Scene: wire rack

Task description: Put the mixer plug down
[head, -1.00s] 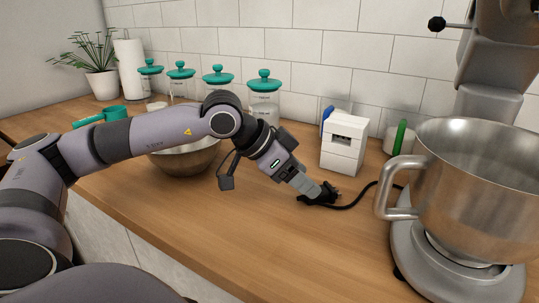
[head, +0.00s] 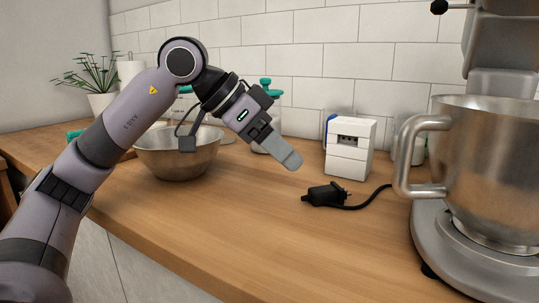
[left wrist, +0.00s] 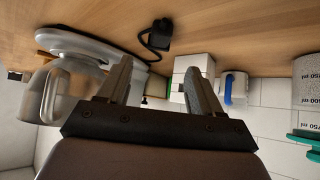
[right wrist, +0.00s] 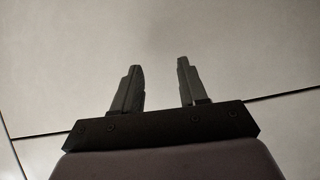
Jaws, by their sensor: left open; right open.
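The black mixer plug (head: 326,195) lies on the wooden counter (head: 240,225), its cord running right toward the steel stand mixer (head: 470,170). The plug also shows in the left wrist view (left wrist: 158,38), on the counter and apart from the fingers. My left gripper (head: 292,162) is open and empty, raised above the counter to the upper left of the plug. Its two spread fingers show in the left wrist view (left wrist: 158,85). My right gripper (right wrist: 154,75) is open and empty over a plain pale floor, and shows only in the right wrist view.
A white box with sockets (head: 350,148) stands behind the plug. A metal bowl (head: 178,158) sits at left, beneath my left arm. Jars with teal lids and a plant (head: 90,80) stand along the back. The counter in front of the plug is clear.

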